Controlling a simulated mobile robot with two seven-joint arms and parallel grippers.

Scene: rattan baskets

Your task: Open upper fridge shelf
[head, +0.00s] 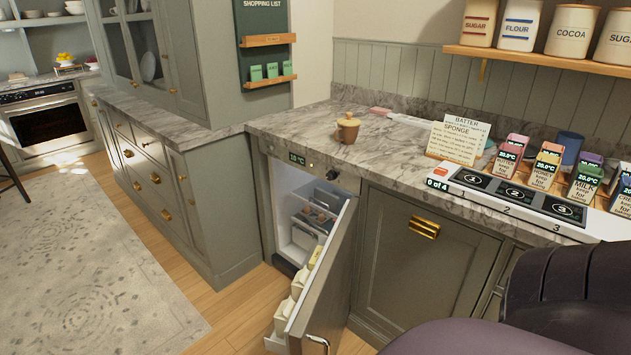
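The small fridge under the counter stands with its door (328,285) swung open toward me. Inside its white interior, an upper shelf (318,213) holds a few small dark and brownish items. Below it is another shelf or bin (303,236) with pale grey contents. I cannot tell how far the upper shelf is pulled out, as the door hides part of it. Pale items sit in the door's inner racks (290,308). Neither gripper's fingers are in view.
A dark purple rounded form, probably part of my arm, fills the lower right. Wooden floor (240,315) is clear left of the door.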

